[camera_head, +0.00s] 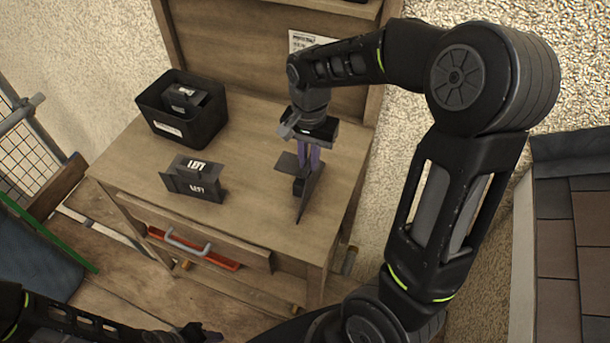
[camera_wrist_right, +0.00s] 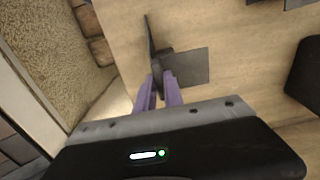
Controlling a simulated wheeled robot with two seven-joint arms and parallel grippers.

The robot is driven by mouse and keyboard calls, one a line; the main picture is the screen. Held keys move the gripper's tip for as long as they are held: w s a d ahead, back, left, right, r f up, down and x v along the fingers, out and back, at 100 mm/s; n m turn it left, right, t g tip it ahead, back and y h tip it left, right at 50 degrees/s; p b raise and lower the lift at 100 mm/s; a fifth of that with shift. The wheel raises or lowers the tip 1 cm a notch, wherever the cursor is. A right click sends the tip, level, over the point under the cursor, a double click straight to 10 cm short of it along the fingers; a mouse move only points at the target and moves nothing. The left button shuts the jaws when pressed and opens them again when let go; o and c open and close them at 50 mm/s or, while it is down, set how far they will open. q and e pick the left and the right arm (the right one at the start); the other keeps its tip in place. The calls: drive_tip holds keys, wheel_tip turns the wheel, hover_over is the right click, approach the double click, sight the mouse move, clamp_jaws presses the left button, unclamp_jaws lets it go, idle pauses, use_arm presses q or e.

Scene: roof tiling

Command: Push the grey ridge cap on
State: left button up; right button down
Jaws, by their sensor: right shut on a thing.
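The dark grey ridge cap (camera_head: 310,193), a folded piece with two flat wings, is at the right part of the wooden workbench. My right gripper (camera_head: 309,160), with purple fingers, is shut on it from above. In the right wrist view the cap (camera_wrist_right: 187,67) shows just beyond the purple fingertips (camera_wrist_right: 160,88), one wing seen flat and the other edge-on. I cannot tell whether the cap touches the bench top. The end of my left arm (camera_head: 195,333) shows low at the bottom edge, too small and dark to read its jaws.
The wooden workbench (camera_head: 245,150) carries a dark labelled piece (camera_head: 193,180) at its middle and a black bin (camera_head: 180,125) with a similar piece inside. A tiled roof (camera_head: 570,230) is at the far right. A red-orange tool with a grey handle (camera_head: 188,243) is below the bench top.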

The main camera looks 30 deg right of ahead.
idle(0.4)
drive_tip(key=shift+r+p, duration=2)
drive_tip(key=shift+r, duration=0.55)
